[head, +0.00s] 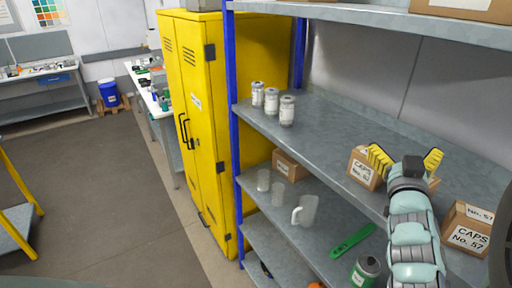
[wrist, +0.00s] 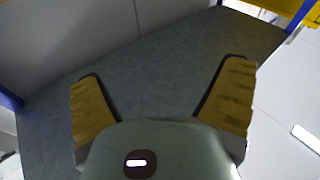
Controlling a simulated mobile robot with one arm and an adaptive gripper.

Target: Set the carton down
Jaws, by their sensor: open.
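My gripper (head: 405,156) is open above the middle grey shelf. In the wrist view its two yellow fingers stand wide apart with nothing between them (wrist: 165,75). A brown carton labelled CAPS (head: 362,170) stands upright on the middle shelf, just left of my gripper in the head view. Another carton, CAPS No. 57 (head: 466,229), stands at the right near the shelf's front edge. A sliver of brown (head: 434,183) shows behind my gripper, mostly hidden. No carton shows in the wrist view. I cannot tell which carton the task means.
Three labelled jars (head: 272,101) stand at the middle shelf's left end. The lower shelf holds a carton (head: 291,166), clear cups, a jug (head: 305,210), a green tool (head: 352,241) and a canister (head: 365,271). A blue post (head: 234,130) and yellow locker (head: 205,120) stand left.

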